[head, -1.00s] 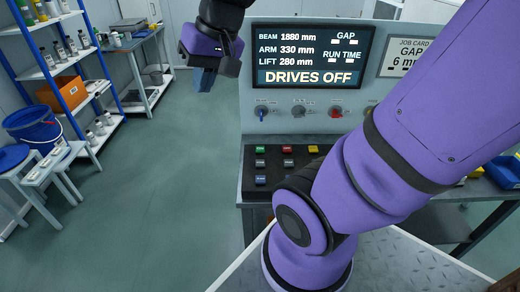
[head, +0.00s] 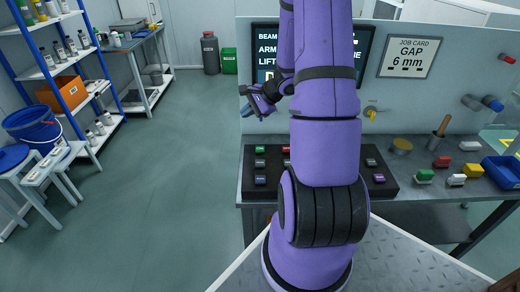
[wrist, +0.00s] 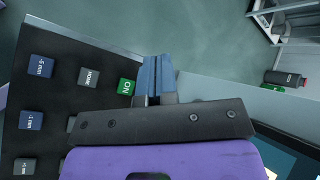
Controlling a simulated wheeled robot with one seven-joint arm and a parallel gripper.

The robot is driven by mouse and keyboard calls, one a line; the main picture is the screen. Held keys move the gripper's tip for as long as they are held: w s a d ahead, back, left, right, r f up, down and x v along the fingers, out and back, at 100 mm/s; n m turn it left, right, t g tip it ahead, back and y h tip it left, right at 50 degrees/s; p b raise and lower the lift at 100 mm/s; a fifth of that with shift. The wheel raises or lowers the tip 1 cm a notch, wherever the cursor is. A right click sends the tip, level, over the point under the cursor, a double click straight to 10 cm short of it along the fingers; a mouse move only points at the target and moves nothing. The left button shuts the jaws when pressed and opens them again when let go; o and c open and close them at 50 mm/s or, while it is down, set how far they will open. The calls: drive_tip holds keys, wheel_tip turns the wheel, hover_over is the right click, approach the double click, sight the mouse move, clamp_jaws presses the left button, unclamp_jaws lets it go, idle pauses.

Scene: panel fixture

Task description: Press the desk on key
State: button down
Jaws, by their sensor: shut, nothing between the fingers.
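The green ON key (wrist: 126,87) lies on the dark key panel (wrist: 60,70) in the wrist view, in line with a grey HOME key (wrist: 88,77) and a blue key. In the head view the green key (head: 260,149) is at the panel's back left corner. My gripper (head: 247,112) is shut and empty, above the green key in the head picture and apart from it. In the wrist view its blue fingers (wrist: 156,75) show just right of the ON key.
The display (head: 265,60) behind is mostly covered by my purple arm, which also hides the panel's middle keys. A yellow knob (head: 371,113) is on the upright panel. Loose coloured blocks (head: 472,171) and a blue bin (head: 503,171) are on the right of the desk.

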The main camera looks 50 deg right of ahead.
sight(260, 150)
drive_tip(key=s+d+f+m+h, duration=0.1)
drive_tip(key=s+d+f+m, duration=0.1)
drive_tip(key=d+f, duration=0.2)
drive_tip(key=shift+d+f+m+t, duration=0.3)
drive_tip(key=shift+d+f+m, duration=0.1)
drive_tip(key=shift+f, duration=0.4)
drive_tip(key=shift+f, duration=0.1)
drive_tip(key=shift+w+f, duration=0.1)
drive_tip(key=shift+f, duration=4.2)
drive_tip(key=shift+f, duration=0.2)
drive_tip(key=shift+f, duration=0.2)
drive_tip(key=shift+f, duration=0.45)
drive_tip(key=shift+r, duration=0.2)
drive_tip(key=shift+a+r, duration=0.1)
drive_tip(key=shift+r, duration=0.6)
